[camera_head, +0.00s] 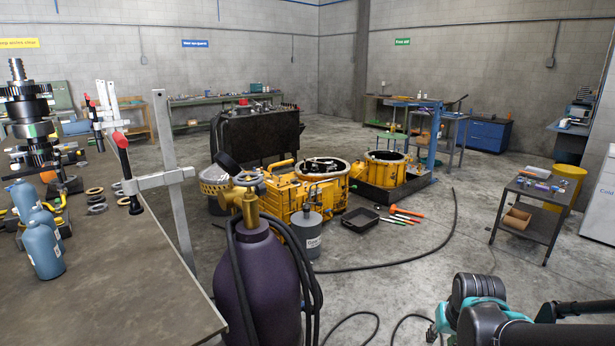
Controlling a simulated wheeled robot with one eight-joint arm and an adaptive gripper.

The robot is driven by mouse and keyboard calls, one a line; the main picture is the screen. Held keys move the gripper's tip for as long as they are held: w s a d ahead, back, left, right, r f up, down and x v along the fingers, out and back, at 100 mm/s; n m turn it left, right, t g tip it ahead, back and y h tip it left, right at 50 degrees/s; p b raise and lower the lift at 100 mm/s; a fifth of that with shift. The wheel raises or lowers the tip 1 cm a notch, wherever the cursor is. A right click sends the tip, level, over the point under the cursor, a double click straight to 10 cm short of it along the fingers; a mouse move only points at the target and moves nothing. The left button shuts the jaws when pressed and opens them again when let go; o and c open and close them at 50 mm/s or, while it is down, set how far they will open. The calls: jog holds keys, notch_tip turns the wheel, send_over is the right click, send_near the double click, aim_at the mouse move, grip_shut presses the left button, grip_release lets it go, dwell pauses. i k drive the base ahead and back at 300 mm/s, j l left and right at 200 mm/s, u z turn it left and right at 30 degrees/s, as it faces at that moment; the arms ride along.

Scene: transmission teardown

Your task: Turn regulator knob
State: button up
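A dark purple gas cylinder (258,285) stands upright in the foreground, beside the bench's right edge. A brass regulator (250,208) sits on its top. A dark round part (228,163) sticks up at the regulator's upper left, and a pale round gauge-like part (247,178) is on its right. I cannot tell clearly which part is the knob. Black hose hangs coiled on the cylinder. My arm (480,288) reaches in at the lower right, well apart from the cylinder. A teal part at its left end is cut by the frame, and I cannot make out gripper fingers.
A workbench (150,295) with bottles, rings, clamps and a gear stack fills the left. Yellow transmission housings (290,195), a grey canister (306,235) and a black tray (360,220) stand behind the cylinder. Hoses (420,253) cross the floor. A small cart (540,195) stands at right.

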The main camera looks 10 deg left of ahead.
aim_at(260, 190)
jog(key=i+l+u, duration=0.1)
jog(key=i+l, duration=0.2)
jog(key=i+l+u, duration=0.1)
jog(key=i+l, duration=0.15)
jog(key=l, duration=0.2)
jog(key=i+l, duration=0.25)
jog(key=l, duration=0.15)
jog(key=i+l+u, duration=0.15)
jog(key=l, duration=0.25)
jog(key=i+l+u, duration=0.1)
jog(key=u, duration=1.85)
